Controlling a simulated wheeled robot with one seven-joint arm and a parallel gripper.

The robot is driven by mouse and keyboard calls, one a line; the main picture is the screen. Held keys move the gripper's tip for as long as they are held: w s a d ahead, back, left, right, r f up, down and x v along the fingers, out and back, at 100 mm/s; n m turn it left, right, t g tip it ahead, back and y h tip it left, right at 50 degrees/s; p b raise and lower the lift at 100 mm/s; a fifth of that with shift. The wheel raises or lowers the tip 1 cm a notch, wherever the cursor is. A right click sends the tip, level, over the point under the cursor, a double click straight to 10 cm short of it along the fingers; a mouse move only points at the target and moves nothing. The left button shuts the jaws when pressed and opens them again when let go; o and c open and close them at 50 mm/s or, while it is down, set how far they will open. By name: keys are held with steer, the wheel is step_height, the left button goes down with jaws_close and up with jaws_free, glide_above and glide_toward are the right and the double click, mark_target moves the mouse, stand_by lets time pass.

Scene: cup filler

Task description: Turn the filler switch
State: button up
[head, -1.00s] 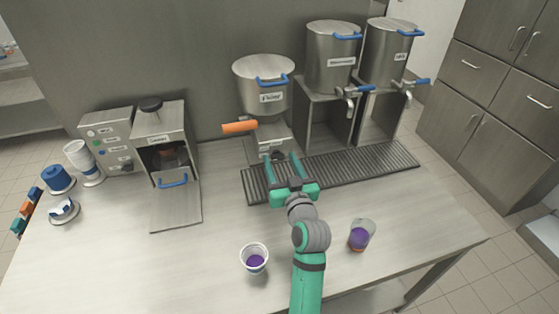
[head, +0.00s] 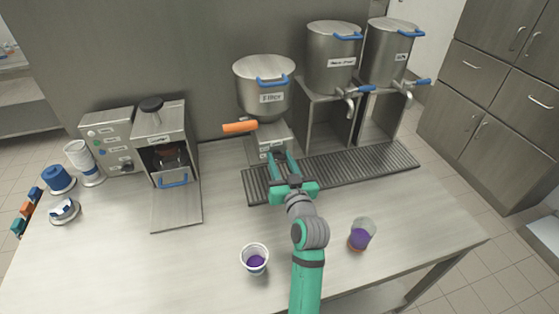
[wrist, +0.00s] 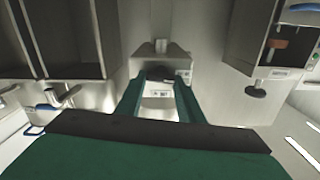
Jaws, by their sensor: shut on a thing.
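The filler (head: 264,100) is a steel pot with a blue handle and a label, standing at the back middle above a grey box. An orange lever (head: 240,127) sticks out to its left. My gripper (head: 279,153) reaches forward to the front of this box, with its green fingers close together. In the wrist view, the black filler switch (wrist: 160,74) lies between the fingertips, on the front of the box (wrist: 160,58). My gripper is shut on it. In the head view the fingers mostly hide the switch.
A ridged drip tray (head: 345,170) lies under my gripper. Two labelled pots with taps (head: 333,60) (head: 388,48) stand on the right. A machine (head: 165,145) stands on the left.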

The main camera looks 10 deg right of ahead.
steer(key=m, duration=0.5)
steer(key=shift+d+f, duration=0.1)
steer(key=shift+d, duration=0.05)
steer(key=shift+m, duration=0.6)
steer(key=shift+f+m, duration=0.1)
steer(key=shift+m, duration=0.4)
steer(key=o, duration=1.1)
steer(key=shift+c, duration=0.2)
